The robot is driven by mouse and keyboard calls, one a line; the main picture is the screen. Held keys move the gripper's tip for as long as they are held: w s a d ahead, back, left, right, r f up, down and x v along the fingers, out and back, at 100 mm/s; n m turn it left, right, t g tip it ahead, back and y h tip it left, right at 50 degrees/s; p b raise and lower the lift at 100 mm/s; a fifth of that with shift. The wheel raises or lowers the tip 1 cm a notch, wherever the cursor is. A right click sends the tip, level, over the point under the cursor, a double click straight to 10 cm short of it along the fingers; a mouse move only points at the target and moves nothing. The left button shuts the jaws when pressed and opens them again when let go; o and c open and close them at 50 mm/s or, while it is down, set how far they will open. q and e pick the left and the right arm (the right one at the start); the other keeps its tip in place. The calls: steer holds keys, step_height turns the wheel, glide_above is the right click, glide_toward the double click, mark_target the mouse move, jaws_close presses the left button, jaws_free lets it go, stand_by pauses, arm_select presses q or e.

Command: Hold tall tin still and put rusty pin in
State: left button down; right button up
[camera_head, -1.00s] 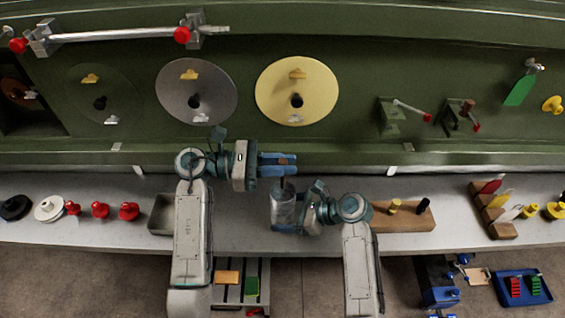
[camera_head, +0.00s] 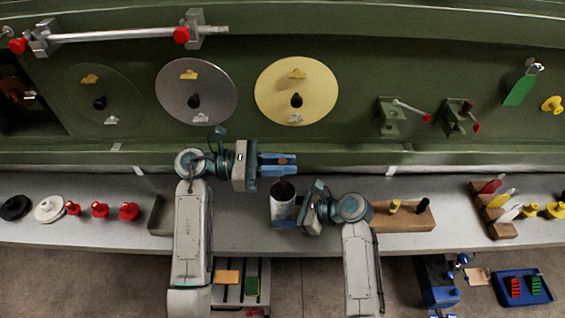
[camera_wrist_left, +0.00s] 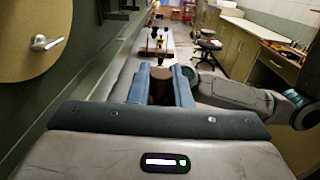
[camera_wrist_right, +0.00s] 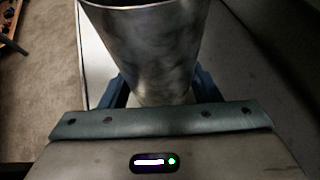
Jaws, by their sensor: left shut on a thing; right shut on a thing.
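The tall tin (camera_head: 283,211) is a grey metal cylinder standing upright at the front of the bench. My right gripper (camera_head: 286,224) is shut around its lower part. In the right wrist view the tin (camera_wrist_right: 145,45) fills the space between the blue fingers. My left gripper (camera_head: 287,165) is above the tin, shut on the brown rusty pin (camera_wrist_left: 161,86). The pin's top (camera_head: 283,161) shows between the blue fingers, and its dark lower part hangs at the tin's mouth. I cannot tell whether its lower end is inside the mouth.
A wooden block with yellow and black pegs (camera_head: 405,219) is to the right. Red knobs (camera_head: 100,210) stand on the bench's left. The green fuselage wall (camera_head: 350,70) rises behind.

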mark_target(282, 179)
arm_select(q)
steer(key=shift+f, duration=2.5)
steer(key=c, duration=1.3)
jaws_free()
steer(key=shift+o, duration=0.2)
steer(key=shift+r, duration=0.15)
steer(key=shift+r, duration=3.85)
